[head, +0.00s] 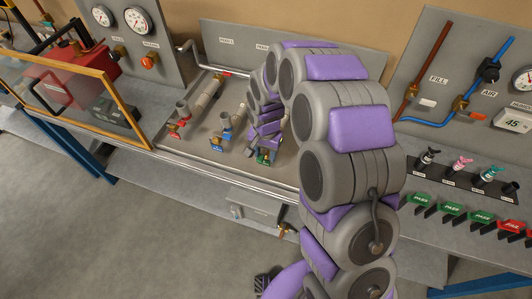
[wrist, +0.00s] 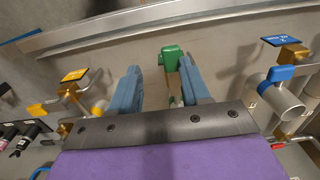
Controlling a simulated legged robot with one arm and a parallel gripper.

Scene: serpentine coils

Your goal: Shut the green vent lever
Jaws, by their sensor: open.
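The green vent lever (wrist: 171,58) shows in the wrist view, near the tips of my gripper's two blue fingers. My gripper (wrist: 160,68) is open, with one finger on each side of the lever; the right finger is very close to it. I cannot tell whether they touch. In the head view my purple and grey arm curves down to the bench, and the green lever (head: 264,156) shows just below my gripper (head: 262,146). Most of the lever's valve is hidden behind the arm and fingers.
A blue-levered valve (head: 226,134) and a red-levered valve (head: 177,124) stand left of the green one. In the wrist view the blue lever (wrist: 281,74) is on the right and a brass fitting (wrist: 75,95) on the left. A metal rail (wrist: 150,24) edges the bench.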

